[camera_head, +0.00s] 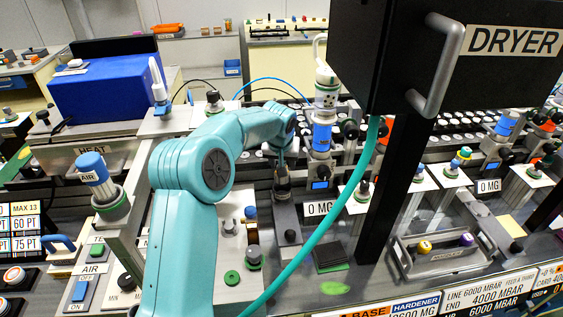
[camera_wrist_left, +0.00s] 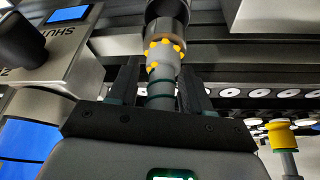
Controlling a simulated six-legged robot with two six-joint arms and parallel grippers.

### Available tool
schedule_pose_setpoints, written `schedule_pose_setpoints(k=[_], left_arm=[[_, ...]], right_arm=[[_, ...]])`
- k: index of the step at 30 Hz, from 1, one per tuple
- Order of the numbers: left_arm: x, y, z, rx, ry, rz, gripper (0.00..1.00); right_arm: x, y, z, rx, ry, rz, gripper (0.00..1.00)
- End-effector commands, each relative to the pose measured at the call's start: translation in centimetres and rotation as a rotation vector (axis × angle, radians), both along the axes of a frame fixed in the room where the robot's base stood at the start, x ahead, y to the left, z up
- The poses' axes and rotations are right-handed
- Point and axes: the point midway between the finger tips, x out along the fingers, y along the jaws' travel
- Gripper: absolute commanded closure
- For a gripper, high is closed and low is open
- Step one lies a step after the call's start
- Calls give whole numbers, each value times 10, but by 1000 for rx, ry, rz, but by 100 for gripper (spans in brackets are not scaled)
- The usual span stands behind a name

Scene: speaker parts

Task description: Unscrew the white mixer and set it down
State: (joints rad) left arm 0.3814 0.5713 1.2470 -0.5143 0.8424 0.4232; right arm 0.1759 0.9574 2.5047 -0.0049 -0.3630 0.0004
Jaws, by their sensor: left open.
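The mixer, a pale grey-white cylinder (camera_wrist_left: 160,72) with yellow nubs around its upper part, shows in the left wrist view. Its upper end meets a dark cylindrical holder with a metallic collar (camera_wrist_left: 167,25). My left gripper (camera_wrist_left: 158,85) is open, with one dark finger on each side of the mixer's lower part. Whether the fingers touch it I cannot tell. In the head view my teal left arm reaches in from below, and its gripper (camera_head: 282,182) points down near the middle of the bench. I cannot make out the mixer there. My right gripper is not in view.
A black dryer box (camera_head: 380,60) on a dark post (camera_head: 398,185) stands right of my arm. A blue-and-white dispenser (camera_head: 322,130) stands behind the gripper. A metal tray (camera_head: 405,262) lies at right. A yellow-capped part (camera_wrist_left: 282,135) stands right in the wrist view.

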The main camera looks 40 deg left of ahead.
Motion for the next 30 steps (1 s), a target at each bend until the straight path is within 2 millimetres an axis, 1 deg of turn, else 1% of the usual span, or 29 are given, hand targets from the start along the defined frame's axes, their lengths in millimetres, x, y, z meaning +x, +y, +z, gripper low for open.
schedule_pose_setpoints(k=[7,8,9,10,11,17,20,23,26,30], left_arm=[[0,0,0,2,1,-31,51],[0,0,0,2,1,-31,54],[0,0,0,1,1,-30,68],[0,0,0,1,1,-30,77],[0,0,0,1,1,-30,82],[0,0,0,1,2,-4,82],[0,0,1,2,2,105,82],[-1,1,0,2,2,254,82],[-2,2,0,3,2,416,82],[-3,3,0,4,3,676,82]], right_arm=[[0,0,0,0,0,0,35],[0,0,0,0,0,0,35],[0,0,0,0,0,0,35],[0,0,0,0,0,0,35],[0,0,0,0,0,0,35],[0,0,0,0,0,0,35],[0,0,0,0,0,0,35],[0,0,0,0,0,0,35],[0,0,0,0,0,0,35],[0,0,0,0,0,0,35]])
